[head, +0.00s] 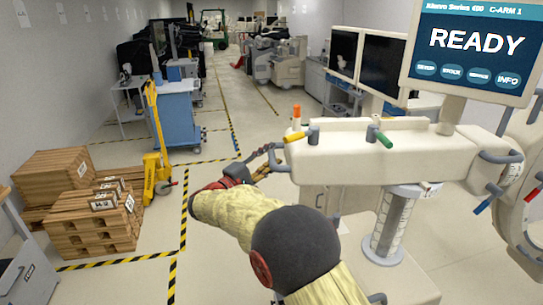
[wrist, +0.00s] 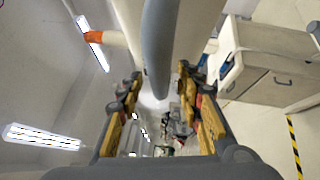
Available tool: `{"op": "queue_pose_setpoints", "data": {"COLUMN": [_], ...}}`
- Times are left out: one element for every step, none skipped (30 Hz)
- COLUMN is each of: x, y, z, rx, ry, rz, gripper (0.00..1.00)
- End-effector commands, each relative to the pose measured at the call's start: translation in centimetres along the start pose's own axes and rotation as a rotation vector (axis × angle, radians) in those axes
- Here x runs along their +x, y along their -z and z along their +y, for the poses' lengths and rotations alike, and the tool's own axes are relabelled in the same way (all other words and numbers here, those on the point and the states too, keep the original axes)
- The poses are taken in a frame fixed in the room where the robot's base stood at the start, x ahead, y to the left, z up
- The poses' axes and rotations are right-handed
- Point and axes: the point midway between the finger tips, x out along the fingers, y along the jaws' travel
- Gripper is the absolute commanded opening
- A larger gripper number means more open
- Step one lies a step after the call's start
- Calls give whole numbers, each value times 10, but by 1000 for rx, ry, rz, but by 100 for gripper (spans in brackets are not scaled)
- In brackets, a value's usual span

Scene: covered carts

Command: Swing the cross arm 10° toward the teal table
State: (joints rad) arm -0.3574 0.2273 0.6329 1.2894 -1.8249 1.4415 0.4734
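The cross arm (head: 400,152) is a cream horizontal beam on a pale column, with coloured levers on it. A grey loop handle (head: 272,150) sticks out from its left end. My gripper (head: 262,168) is at that handle, with my arm reaching in from below. In the wrist view, the grey handle (wrist: 156,60) comes down between the two yellow-and-black fingers of my gripper (wrist: 160,88). The fingers stand apart, with gaps visible on both sides of the handle. Contact cannot be told. No clearly teal table shows; a blue cart with a pale top (head: 178,115) stands left of centre.
A screen reading READY (head: 470,45) rises above the beam, and a C-shaped part (head: 520,215) is at the right. Stacked pallets (head: 95,220) and a yellow pallet jack (head: 155,150) stand left. Open floor with striped tape lies between them and the cross arm.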

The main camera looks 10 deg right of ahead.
Motion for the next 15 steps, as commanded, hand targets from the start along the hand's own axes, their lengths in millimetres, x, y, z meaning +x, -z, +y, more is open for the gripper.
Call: {"op": "queue_pose_setpoints", "data": {"x": [-6,-10,-15,-20,-24,-30,-34,-39,-45,-49,-53,-59,-64,-68,-73], "y": [1,0,0,0,1,0,0,0,0,0,0,0,0,0,0], "z": [0,0,0,0,0,0,0,0,0,0,0,0,0,0,0], "rx": [0,0,0,0,-1,-1,-1,0,0,0,0,0,0,0,-1], "ry": [0,-1,0,0,0,0,0,-1,-1,-1,0,0,0,0,-1], "rz": [2,1,1,2,3,2,2,2,3,3,2,1,2,2,2], "gripper": [36,36,36,36,36,36,36,36,36,36,36,36,36,36,36]}}
